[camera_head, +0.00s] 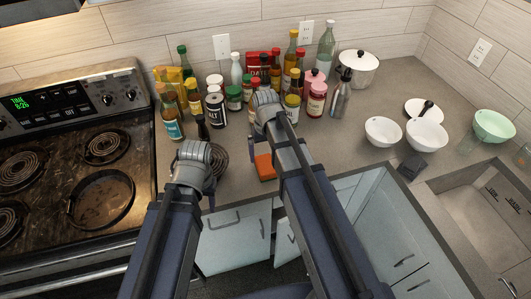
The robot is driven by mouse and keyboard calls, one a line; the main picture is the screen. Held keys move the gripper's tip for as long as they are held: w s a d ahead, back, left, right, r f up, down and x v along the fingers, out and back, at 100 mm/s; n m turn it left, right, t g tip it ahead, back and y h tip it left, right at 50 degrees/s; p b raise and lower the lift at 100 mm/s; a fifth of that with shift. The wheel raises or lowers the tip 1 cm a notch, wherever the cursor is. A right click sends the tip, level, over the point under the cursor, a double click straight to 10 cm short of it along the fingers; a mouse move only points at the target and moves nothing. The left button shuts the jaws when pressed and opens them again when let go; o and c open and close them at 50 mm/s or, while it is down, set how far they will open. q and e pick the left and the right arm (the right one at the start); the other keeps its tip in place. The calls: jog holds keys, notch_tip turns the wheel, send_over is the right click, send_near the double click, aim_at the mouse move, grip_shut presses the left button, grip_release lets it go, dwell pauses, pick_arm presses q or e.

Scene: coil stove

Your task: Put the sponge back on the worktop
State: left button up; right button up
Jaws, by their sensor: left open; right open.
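An orange block (265,167), which looks like the sponge, shows on the worktop (238,185) near its front edge. My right arm covers part of it. My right gripper (265,98) is open and reaches past the block, over the worktop in front of the bottles. My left gripper (194,151) is open, left of the block, over the front of the worktop near the stove. I see nothing held in either gripper, though their fingers are small and partly hidden.
Several bottles and jars (213,107) crowd the worktop behind the grippers. A dark coil (218,160) lies beside my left gripper. White bowls (426,136) and the sink (490,200) are right.

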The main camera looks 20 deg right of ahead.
aim_at(266, 164)
notch_tip(266, 164, up, 6)
jog(key=p, duration=0.5)
pick_arm(q)
notch_tip(266, 164, up, 6)
jog(key=shift+f, duration=0.1)
pick_arm(e)
jog(key=s+a+n+h, duration=0.1)
jog(key=s+a+n, duration=0.2)
jog(key=s+a, duration=0.7)
jog(key=s, duration=0.4)
jog(key=shift+s+a, duration=0.15)
jog(key=shift+a, duration=0.1)
